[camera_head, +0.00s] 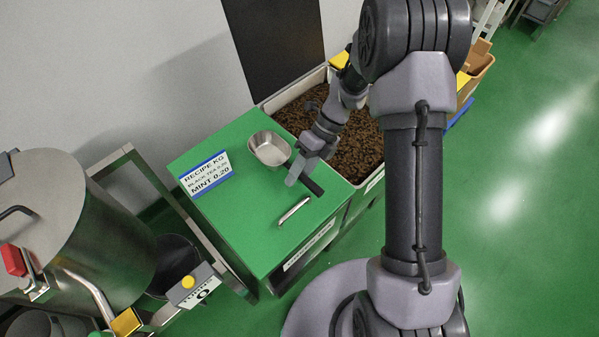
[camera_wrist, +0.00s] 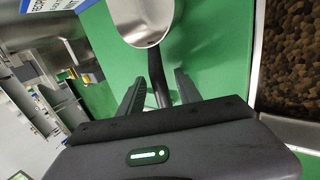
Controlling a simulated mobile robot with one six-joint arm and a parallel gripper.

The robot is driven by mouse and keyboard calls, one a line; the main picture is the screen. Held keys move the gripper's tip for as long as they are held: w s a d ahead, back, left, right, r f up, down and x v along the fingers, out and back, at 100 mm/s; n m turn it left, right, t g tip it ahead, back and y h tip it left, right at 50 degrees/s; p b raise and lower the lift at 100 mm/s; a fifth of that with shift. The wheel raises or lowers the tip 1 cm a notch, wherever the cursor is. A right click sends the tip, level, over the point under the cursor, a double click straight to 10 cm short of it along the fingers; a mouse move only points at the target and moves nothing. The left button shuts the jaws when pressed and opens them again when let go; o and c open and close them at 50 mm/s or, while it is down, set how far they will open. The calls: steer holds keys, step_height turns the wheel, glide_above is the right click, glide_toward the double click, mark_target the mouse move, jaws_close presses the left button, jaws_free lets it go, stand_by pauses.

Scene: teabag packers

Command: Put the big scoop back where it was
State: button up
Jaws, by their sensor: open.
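The big scoop (camera_head: 268,148) has a metal bowl and a dark handle, and it rests on the green top of a cabinet (camera_head: 240,215). In the wrist view its bowl (camera_wrist: 145,20) is at the top and its dark handle (camera_wrist: 158,82) runs down between my fingers. My gripper (camera_wrist: 160,92) is open, with one finger on each side of the handle. I cannot tell whether either finger touches it. In the head view my gripper (camera_head: 298,170) is over the handle side of the scoop, and the wrist hides part of the handle.
A small metal handle-like piece (camera_head: 294,211) lies on the cabinet top. A recipe sign (camera_head: 206,174) stands at the left edge. A bin of brown material (camera_head: 360,150) adjoins the cabinet on the right. A steel drum (camera_head: 75,230) stands at left.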

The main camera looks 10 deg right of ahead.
steer(key=w+d+r+n+t+h+p, duration=0.1)
steer(key=d+r+n+p, duration=0.2)
steer(key=r, duration=0.6)
steer(key=w+d+r+n+t+p, duration=0.1)
steer(key=d+r+n+p, duration=0.1)
steer(key=r, duration=0.8)
steer(key=s+a+r+n+t+h, duration=0.1)
steer(key=s+r+n+t, duration=0.2)
steer(key=s+r+n, duration=0.3)
steer(key=s+a+r+n+t+h, duration=0.1)
steer(key=s+r+n+t+h, duration=0.1)
steer(key=s+r+n+t, duration=0.2)
steer(key=s+r+n, duration=0.3)
steer(key=s+n, duration=0.5)
steer(key=n, duration=0.2)
steer(key=shift+a, duration=0.2)
